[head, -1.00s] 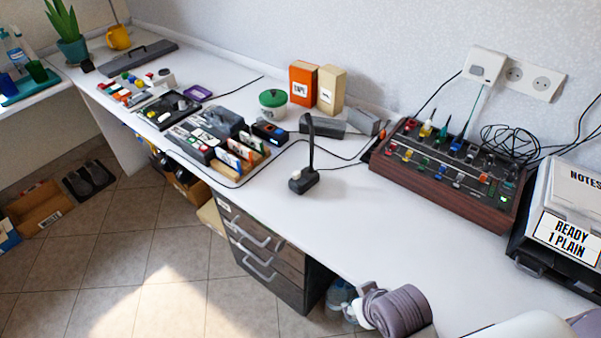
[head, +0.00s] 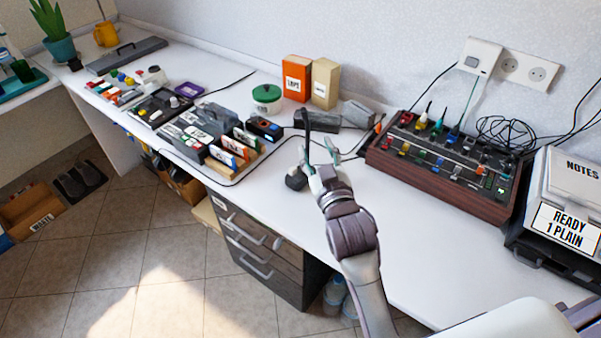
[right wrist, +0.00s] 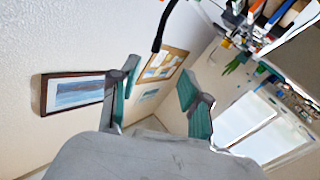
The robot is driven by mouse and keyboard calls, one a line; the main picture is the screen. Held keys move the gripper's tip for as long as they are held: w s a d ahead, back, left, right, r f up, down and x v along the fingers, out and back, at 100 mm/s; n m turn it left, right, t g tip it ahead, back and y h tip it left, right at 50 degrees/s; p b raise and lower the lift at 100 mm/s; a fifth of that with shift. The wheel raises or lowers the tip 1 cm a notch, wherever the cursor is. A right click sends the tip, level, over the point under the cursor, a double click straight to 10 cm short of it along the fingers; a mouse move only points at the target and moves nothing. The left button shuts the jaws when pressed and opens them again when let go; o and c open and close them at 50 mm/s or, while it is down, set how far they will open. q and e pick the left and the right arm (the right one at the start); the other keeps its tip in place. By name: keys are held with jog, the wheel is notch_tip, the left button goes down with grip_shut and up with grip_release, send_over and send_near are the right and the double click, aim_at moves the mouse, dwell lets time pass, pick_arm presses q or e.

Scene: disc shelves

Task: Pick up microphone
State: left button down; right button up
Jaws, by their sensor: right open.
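The microphone (head: 308,123) is a black desk microphone with a thin upright stem on a round dark base (head: 295,181), standing on the white desk. My right gripper (head: 318,150) is open beside the stem, and its hand partly hides the base. Whether a finger touches the stem cannot be told. In the right wrist view, the open right gripper (right wrist: 159,78) shows two teal fingers with nothing between them, and a black slender piece, likely the microphone (right wrist: 159,38), lies beyond the fingertips. My left gripper is not in view.
A wood-sided mixer (head: 440,180) with cables stands right of the microphone. Grey blocks (head: 322,121), a green-lidded pot (head: 267,98) and boxes (head: 297,78) stand behind. A card rack (head: 235,152) and a black cable lie left.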

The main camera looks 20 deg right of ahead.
aim_at(305, 115)
jog(key=w, duration=0.8)
jog(key=shift+d+r+p, duration=0.1)
jog(key=shift+d+p, duration=0.15)
jog(key=shift+p, duration=0.1)
jog(key=shift+w+d+r, duration=0.1)
jog(key=shift+w+r, duration=0.05)
jog(key=shift+w, duration=0.4)
jog(key=w+p, duration=0.1)
jog(key=w, duration=0.3)
jog(key=shift+w+d, duration=0.2)
jog(key=shift+c, duration=0.2)
grip_shut()
